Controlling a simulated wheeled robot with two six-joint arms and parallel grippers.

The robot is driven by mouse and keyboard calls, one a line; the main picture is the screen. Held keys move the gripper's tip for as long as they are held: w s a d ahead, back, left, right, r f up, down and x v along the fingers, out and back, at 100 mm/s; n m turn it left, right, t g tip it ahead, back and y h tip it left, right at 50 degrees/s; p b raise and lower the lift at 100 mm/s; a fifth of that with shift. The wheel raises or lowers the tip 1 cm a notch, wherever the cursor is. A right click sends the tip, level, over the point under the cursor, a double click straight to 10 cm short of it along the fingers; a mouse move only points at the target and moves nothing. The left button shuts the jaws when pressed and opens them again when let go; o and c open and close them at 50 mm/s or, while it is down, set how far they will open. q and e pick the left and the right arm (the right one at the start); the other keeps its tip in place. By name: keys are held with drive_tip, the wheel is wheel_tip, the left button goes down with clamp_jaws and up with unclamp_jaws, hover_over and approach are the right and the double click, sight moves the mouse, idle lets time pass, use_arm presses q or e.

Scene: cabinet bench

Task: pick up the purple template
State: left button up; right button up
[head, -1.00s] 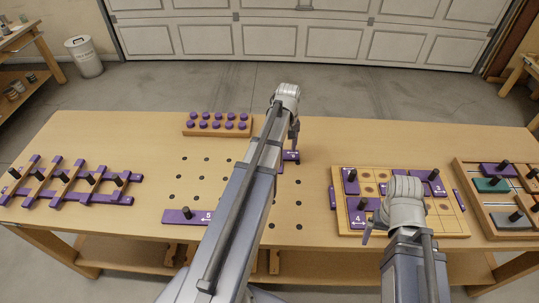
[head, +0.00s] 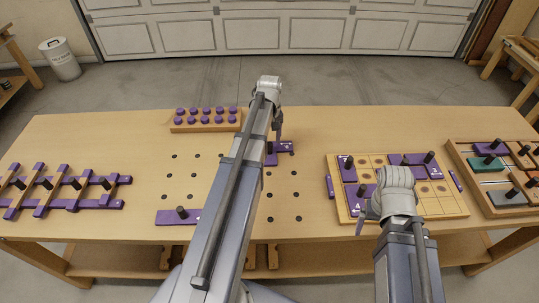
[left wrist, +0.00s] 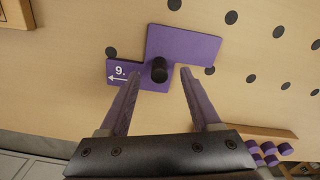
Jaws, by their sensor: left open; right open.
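A purple template (left wrist: 183,46) marked "9." with an arrow lies flat on the pegboard bench; its black knob (left wrist: 159,71) stands up from it. In the head view the template (head: 286,148) is partly hidden by my left arm. My left gripper (left wrist: 160,78) is open, its two fingers on either side of the knob with gaps between; I cannot tell its exact height. It also shows in the head view (head: 279,136). My right gripper (head: 365,217) is open, above the left front of the wooden tray (head: 447,208) that holds several purple templates with black knobs.
Another purple template (head: 168,218) with a knob lies at the front of the hole grid. A block of purple pegs (head: 205,127) stands behind it. A purple and wooden lattice (head: 65,190) lies at the left. A second tray (head: 478,195) with coloured pieces stands at the right.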

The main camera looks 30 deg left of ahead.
sight(269, 143)
use_arm(q)
drive_tip(key=shift+w+a+f+b, duration=0.1)
drive_tip(key=shift+w+f+b, duration=0.05)
drive_tip(key=shift+f+b, duration=1.2)
drive_tip(key=shift+w+a+f+b, duration=0.1)
drive_tip(key=shift+w+f+b, duration=0.05)
drive_tip(key=shift+f+b, duration=1.1)
clamp_jaws()
